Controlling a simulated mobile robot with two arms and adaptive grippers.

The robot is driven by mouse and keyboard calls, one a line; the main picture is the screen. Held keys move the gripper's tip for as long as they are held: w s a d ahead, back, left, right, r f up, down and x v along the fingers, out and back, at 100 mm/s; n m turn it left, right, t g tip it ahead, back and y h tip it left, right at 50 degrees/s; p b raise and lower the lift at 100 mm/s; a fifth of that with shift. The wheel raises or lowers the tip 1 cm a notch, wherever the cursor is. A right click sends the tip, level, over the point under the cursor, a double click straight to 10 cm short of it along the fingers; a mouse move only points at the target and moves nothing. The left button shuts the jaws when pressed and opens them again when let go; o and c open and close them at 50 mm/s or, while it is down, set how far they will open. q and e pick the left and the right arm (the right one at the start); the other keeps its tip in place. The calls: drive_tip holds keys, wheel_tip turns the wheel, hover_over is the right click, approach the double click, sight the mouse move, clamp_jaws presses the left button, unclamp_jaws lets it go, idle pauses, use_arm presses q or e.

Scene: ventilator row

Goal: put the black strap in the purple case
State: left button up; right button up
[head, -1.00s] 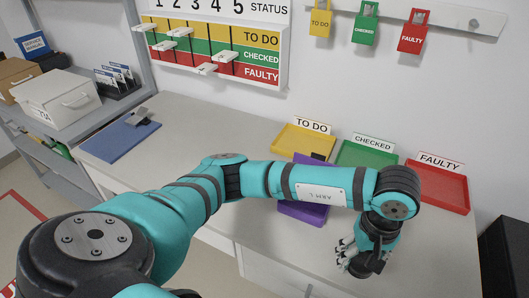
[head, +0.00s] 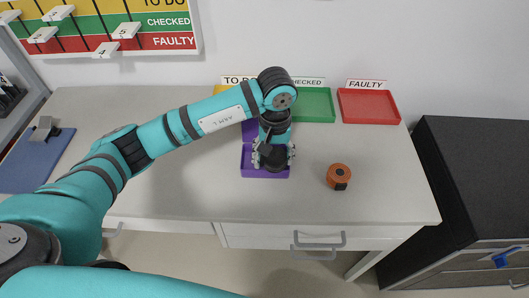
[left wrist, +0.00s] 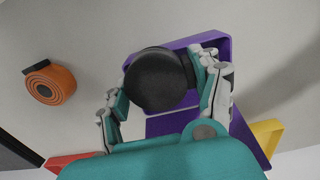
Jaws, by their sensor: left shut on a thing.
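The black strap, a dark round roll, is between the fingers of my left gripper (head: 273,156) in the head view. In the left wrist view the black strap (left wrist: 157,80) sits between both fingers of the left gripper (left wrist: 163,92). The purple case (head: 255,173) lies open on the table, directly under the gripper; its purple rim also shows behind the strap in the left wrist view (left wrist: 221,48). Whether the strap touches the case floor cannot be told. The gripper and arm hide part of the case. My right gripper is not in view.
An orange roll (head: 339,174) lies on the table right of the case. A green tray (head: 316,119), a red tray (head: 368,107) and a partly hidden yellow tray stand behind. A blue clipboard (head: 35,165) lies at the left. The table's front right is clear.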

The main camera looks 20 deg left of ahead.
sight(266, 158)
use_arm(q)
drive_tip(key=shift+w+a+f, duration=0.1)
drive_tip(key=shift+w+a, duration=0.6)
drive_tip(key=shift+a, duration=0.35)
drive_tip(key=f+p, duration=0.1)
drive_tip(key=f, duration=0.2)
drive_tip(key=shift+w+a+p, duration=0.15)
drive_tip(key=shift+a+p, duration=0.15)
drive_tip(key=shift+p, duration=0.05)
drive_tip(key=shift+f, duration=0.3)
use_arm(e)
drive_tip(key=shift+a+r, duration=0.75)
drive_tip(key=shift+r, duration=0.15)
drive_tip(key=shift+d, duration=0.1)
use_arm(q)
drive_tip(key=shift+f, duration=0.2)
drive_tip(key=o, duration=0.9)
drive_tip(key=shift+o, duration=0.2)
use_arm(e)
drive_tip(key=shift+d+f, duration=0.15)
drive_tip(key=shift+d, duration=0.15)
use_arm(q)
drive_tip(key=shift+r, duration=0.1)
